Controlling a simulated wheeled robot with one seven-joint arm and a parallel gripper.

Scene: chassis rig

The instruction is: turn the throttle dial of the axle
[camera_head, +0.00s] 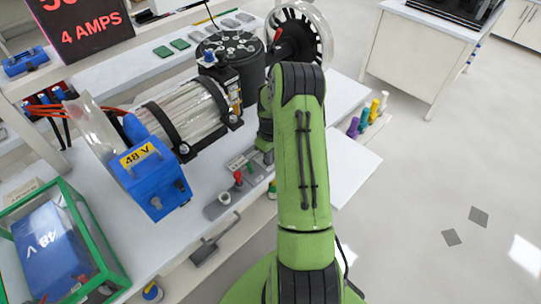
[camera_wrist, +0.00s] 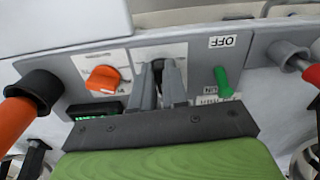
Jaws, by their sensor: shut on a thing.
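In the wrist view a grey control panel (camera_wrist: 195,55) lies in front of my gripper (camera_wrist: 159,76). The two grey fingers are closed around a small dark knob (camera_wrist: 158,66), which appears to be the throttle dial; the fingers hide most of it, and its setting cannot be read. The panel's left part (camera_head: 240,163) shows there beside the arm, on the front edge of the bench.
An orange knob (camera_wrist: 103,79) sits left of the fingers, and a green toggle (camera_wrist: 222,80) by an OFF label (camera_wrist: 222,41) right. An orange-handled lever (camera_wrist: 20,108) and red-tipped lever (camera_wrist: 308,72) flank the panel. A blue 48 V box (camera_head: 150,168) stands on the bench.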

